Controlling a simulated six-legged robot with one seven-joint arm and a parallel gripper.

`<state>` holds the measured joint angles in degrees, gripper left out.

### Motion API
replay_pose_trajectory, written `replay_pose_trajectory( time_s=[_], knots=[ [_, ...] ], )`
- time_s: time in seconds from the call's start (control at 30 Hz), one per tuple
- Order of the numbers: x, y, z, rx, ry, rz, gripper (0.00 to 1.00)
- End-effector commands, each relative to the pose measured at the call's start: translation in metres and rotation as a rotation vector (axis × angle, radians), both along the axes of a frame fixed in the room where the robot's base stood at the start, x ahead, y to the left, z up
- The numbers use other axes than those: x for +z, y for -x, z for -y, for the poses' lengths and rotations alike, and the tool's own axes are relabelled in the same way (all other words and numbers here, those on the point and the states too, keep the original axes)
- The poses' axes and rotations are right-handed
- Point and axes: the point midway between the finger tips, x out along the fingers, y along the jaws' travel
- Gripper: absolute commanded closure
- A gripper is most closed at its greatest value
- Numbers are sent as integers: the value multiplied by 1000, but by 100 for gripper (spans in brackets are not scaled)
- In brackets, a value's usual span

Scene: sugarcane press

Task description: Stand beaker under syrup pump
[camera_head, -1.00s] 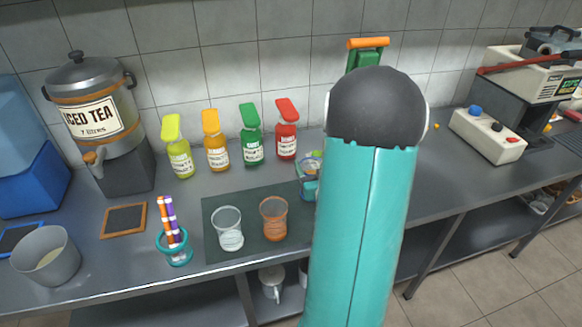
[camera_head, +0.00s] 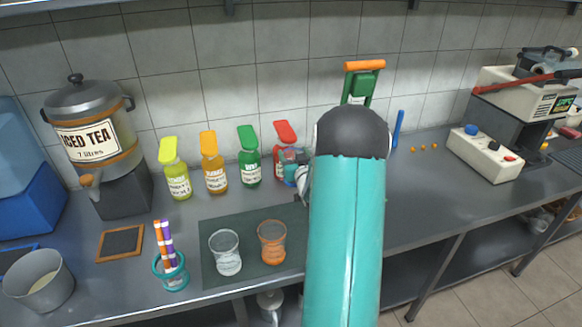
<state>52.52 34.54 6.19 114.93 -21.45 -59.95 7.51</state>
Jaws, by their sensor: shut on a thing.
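Several syrup bottles with pump tops stand in a row along the wall: a yellow-green one (camera_head: 177,181), an orange one (camera_head: 214,176), a green one (camera_head: 249,168) and a red one (camera_head: 286,133). My gripper (camera_head: 297,174), partly hidden by my teal arm, is at the red bottle's front right. It is shut on a small clear beaker (camera_head: 291,156) with a bluish part, which overlaps the red bottle in the picture. I cannot tell whether the beaker touches the counter. A clear beaker (camera_head: 225,255) and an orange-tinted beaker (camera_head: 271,244) stand on the dark mat (camera_head: 222,225).
An iced tea urn (camera_head: 95,135), a small chalkboard (camera_head: 120,243), a pen holder (camera_head: 171,275) and a grey pot (camera_head: 38,280) are at left. A green device with an orange handle (camera_head: 364,67) stands behind my arm. A white control box (camera_head: 487,153) is at right.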

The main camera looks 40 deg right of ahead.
Motion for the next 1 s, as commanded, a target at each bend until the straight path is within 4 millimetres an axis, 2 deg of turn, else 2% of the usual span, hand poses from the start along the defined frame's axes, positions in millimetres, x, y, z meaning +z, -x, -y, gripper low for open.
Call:
replay_pose_trajectory(
  time_s=[0.27, 0.43, 0.67, 0.9, 1.0],
  knots=[
    [0, -28, 14, 1, 0, 2, 80],
    [-20, -26, 14, 0, -1, 0, 80],
    [-34, -26, 14, 1, 0, 0, 80],
    [-66, -26, 14, 1, -2, 0, 80],
    [-70, -29, 16, 1, 1, 2, 80]
  ],
)
